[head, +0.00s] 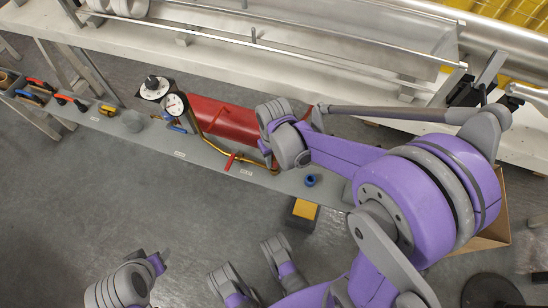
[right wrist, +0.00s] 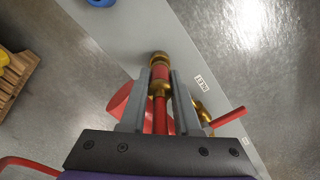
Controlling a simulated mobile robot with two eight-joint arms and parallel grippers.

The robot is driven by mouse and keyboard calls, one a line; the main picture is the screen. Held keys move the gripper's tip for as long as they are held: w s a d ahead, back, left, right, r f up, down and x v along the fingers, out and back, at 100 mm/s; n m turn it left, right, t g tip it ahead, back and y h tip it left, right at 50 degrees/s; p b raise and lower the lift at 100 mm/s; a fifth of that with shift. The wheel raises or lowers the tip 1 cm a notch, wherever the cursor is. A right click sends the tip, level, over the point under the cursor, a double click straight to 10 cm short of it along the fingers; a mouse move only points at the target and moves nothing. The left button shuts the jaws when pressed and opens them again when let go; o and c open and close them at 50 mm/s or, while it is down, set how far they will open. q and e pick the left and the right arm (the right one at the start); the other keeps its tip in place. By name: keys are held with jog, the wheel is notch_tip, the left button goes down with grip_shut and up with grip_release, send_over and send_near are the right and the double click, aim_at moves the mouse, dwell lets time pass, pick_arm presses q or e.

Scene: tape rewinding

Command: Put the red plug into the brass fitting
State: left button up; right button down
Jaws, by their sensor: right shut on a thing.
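In the right wrist view, my right gripper (right wrist: 160,76) has its two grey fingers closed around a red plug (right wrist: 160,115), a thin red rod running between them. A brass fitting (right wrist: 158,60) shows at the fingertips, in line with the rod. Brass and red bands meet there, and I cannot tell how deep the plug sits. In the head view, my right wrist (head: 288,147) is over the bench's front edge and hides the fingertips and plug.
The floor at left is clear.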

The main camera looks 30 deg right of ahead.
jog(key=shift+f+b, duration=0.4)
jog(key=shift+f, duration=0.25)
jog(key=c, duration=0.6)
grip_release()
jog(key=shift+o, duration=0.2)
notch_tip(320, 180, up, 11)
jog(key=p, duration=0.3)
jog(key=shift+f, duration=0.1)
jog(key=shift+s, duration=0.1)
